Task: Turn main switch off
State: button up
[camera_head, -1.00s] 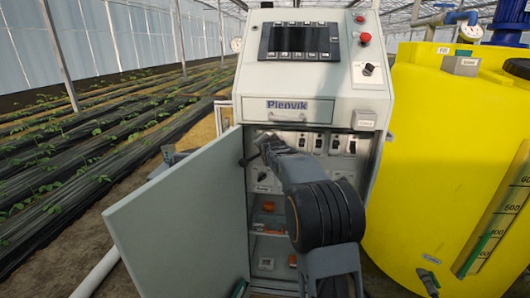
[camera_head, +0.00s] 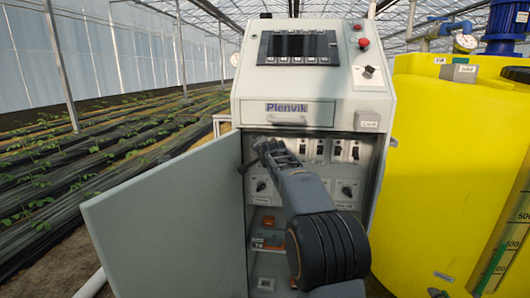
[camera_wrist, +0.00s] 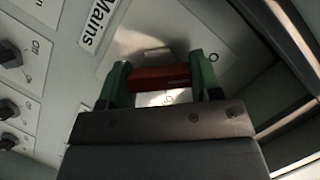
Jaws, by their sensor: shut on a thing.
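The main switch's red handle (camera_wrist: 160,78) sits on a pale plate beside a "Mains" label (camera_wrist: 93,25) in the wrist view. The plate carries an "O" mark to the right of the handle and an "ON" mark below it. My gripper (camera_wrist: 160,82) is shut on the red handle, with one green finger at each end of it. In the head view my gripper (camera_head: 262,152) is at the upper left inside the open cabinet (camera_head: 330,117) and hides the switch. I cannot tell which mark the handle points to.
The cabinet door (camera_head: 165,225) stands open to the left. Breakers (camera_head: 337,150) and black knobs (camera_head: 347,192) are right of my gripper. A red mushroom button (camera_head: 363,43) is on the top panel. A yellow tank (camera_head: 440,180) stands close on the right.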

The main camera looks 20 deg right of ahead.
jog(key=o, duration=0.9)
jog(key=shift+s+a, duration=0.1)
jog(key=shift+o, duration=0.2)
jog(key=v, duration=1.3)
jog(key=shift+s, duration=0.4)
